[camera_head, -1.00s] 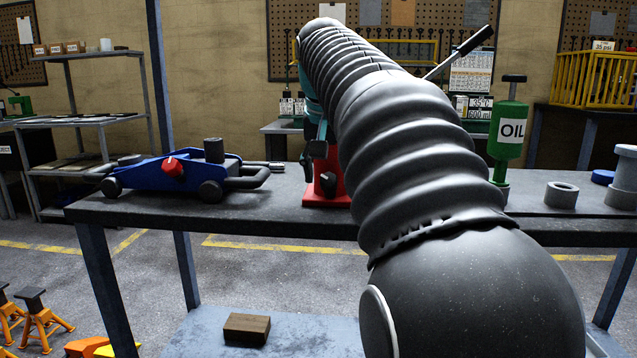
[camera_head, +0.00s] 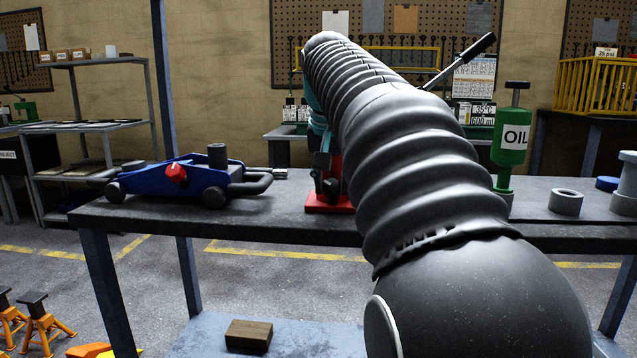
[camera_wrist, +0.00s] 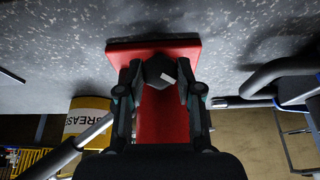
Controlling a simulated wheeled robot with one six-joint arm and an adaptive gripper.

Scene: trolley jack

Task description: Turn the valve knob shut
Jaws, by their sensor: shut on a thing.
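The red jack (camera_head: 322,208) stands on the dark bench, mostly hidden behind my arm in the head view. Its dark knob with a white mark (camera_wrist: 158,68) shows in the wrist view, in front of the red body. My gripper (camera_wrist: 160,74) has one finger on each side of this knob and is shut on it. In the head view the gripper (camera_head: 324,173) is small and dark against the red jack, and the knob is hard to make out there.
A blue jack (camera_head: 150,183) with a red knob (camera_head: 176,173) stands left on the bench (camera_head: 270,222). A green oil bottle (camera_head: 510,145) and grey rings (camera_head: 566,201) stand right. A wooden block (camera_head: 249,335) lies on the lower shelf. A dark bar (camera_wrist: 270,80) shows right in the wrist view.

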